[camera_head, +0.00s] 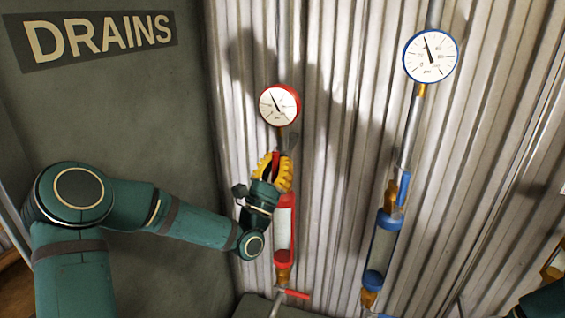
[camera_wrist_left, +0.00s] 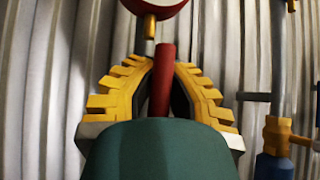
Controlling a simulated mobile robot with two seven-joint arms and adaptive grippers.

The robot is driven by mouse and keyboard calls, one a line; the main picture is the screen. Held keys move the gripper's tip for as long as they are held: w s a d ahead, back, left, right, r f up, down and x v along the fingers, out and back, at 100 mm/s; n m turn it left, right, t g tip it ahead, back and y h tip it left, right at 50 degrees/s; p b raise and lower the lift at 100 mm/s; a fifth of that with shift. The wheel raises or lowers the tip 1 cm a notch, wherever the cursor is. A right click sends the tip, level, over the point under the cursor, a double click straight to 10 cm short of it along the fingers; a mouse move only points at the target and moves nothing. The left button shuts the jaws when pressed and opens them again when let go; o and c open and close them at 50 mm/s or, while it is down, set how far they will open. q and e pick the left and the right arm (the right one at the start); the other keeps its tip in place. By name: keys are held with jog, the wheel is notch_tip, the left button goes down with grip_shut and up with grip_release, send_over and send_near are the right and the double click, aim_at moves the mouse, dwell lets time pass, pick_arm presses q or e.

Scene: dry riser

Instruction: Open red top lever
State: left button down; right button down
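The red top lever (camera_wrist_left: 164,80) stands upright between the yellow fingers of my left gripper (camera_wrist_left: 163,66) in the left wrist view. The fingertips close in on both sides of the lever, with its top showing above them. In the head view my left gripper (camera_head: 275,165) is at the lever, just below the red-rimmed gauge (camera_head: 279,105) and above the red-capped sight tube (camera_head: 284,225). The gripper hides most of the lever and its valve there. My right gripper is not in view.
To the right, a blue-rimmed gauge (camera_head: 430,55), a blue lever (camera_head: 403,188) and a blue-capped tube (camera_head: 383,245) form a parallel line. A lower red lever (camera_head: 297,294) sits below the red tube. Corrugated metal (camera_head: 340,150) stands behind. A DRAINS sign (camera_head: 100,38) is upper left.

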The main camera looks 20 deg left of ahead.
aim_at(273, 174)
pick_arm(q)
jog(key=shift+f, duration=0.15)
jog(key=c, duration=0.9)
grip_release()
jog(key=shift+s, duration=0.1)
jog(key=v, duration=0.7)
jog(key=shift+s+a+f, duration=0.1)
jog(key=shift+s, duration=0.05)
